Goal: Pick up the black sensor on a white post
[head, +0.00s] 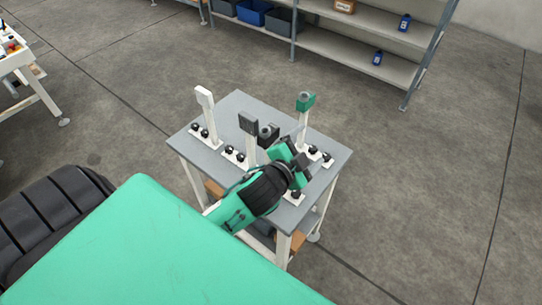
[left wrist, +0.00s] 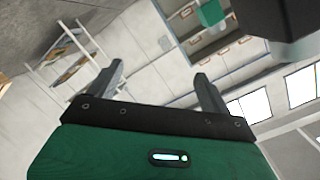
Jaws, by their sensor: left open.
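The black sensor (head: 249,122) is a dark block on top of an upright white post (head: 251,149), near the middle of a small grey table in the head view. My left gripper (head: 301,163) is over the right part of the table, to the right of and lower in the picture than the sensor. In the left wrist view its two fingers (left wrist: 160,72) are apart with nothing between them. A dark block at the top right of that view may be the sensor, but I cannot tell. My right gripper is not in view.
The grey table (head: 236,103) also bears a white sensor (head: 204,97) and a green sensor (head: 306,101) on posts, with black knobs at the bases. A shelf (head: 345,46) with bins stands behind. A white bench (head: 14,59) is at far left. The floor between is clear.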

